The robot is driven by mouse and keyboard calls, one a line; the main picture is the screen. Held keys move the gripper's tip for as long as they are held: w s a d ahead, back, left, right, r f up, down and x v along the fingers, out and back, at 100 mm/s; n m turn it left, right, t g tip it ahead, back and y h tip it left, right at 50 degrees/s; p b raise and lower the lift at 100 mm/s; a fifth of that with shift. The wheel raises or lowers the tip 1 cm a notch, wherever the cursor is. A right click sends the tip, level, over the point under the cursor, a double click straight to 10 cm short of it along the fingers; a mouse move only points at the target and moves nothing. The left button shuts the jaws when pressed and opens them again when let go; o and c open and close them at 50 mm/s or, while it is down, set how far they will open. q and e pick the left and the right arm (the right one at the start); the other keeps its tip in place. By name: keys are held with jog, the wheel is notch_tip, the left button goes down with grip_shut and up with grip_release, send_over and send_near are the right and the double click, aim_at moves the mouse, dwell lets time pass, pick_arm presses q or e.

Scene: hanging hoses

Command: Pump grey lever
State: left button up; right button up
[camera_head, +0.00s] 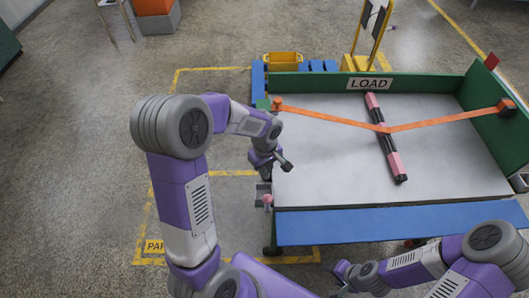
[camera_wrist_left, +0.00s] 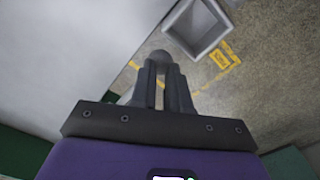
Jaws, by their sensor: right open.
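My left gripper (camera_head: 284,165) is at the left edge of the table, pointing down. In the left wrist view its two dark fingers (camera_wrist_left: 163,85) stand a narrow gap apart, with a rounded grey end, taken to be the grey lever (camera_wrist_left: 164,55), between their tips. The fingers look shut on it; the rest of the lever is hidden. In the head view the lever cannot be told apart from the gripper. My right gripper (camera_head: 341,278) is open and empty, low in front of the table's blue front edge.
The table (camera_head: 310,175) has a green back wall marked LOAD. An orange strap (camera_head: 335,118) spans it over a pink and black bundle (camera_head: 386,140). A grey bracket with a pink knob (camera_head: 267,201) sits at its left edge. A yellow bin (camera_head: 283,58) stands behind.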

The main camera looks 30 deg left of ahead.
pick_arm(q)
jog(key=shift+f, duration=0.55)
jog(key=shift+w+a+r+p, duration=0.1)
jog(key=shift+r+p, duration=0.9)
jog(key=shift+r, duration=0.45)
jog(key=shift+w+a+r+p, duration=0.1)
jog(key=shift+r+p, duration=0.9)
jog(key=shift+r, duration=0.5)
jog(key=r+p, duration=0.1)
jog(key=w+r+p, duration=0.1)
jog(key=a+r+p, duration=0.1)
jog(key=r, duration=0.1)
jog(key=shift+w+p, duration=0.3)
jog(key=shift+r+p, duration=1.95)
jog(key=shift+r, duration=0.5)
